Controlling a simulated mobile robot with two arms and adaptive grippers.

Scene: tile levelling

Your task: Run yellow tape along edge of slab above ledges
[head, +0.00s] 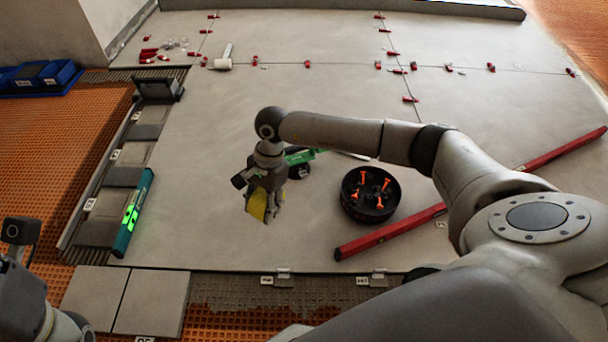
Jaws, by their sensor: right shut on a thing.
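My right gripper (265,203) hangs above the near middle of the large grey slab (210,150). It is shut on a yellow tape (258,207), which shows between its fingers, partly hidden by them. The slab's near edge runs across the lower picture, above small ledges (284,279) with labels. More ledges (124,177) line the slab's left side. I see no tape lying along either edge. At the lower left, part of my left arm shows, but its fingertips are not clearly in view.
A black bucket (352,208) with orange tools and a red level (390,232) lie right of the gripper. A teal level (128,228) lies by the left edge. A white mallet (223,62) and red clips are farther back. The slab's middle left is clear.

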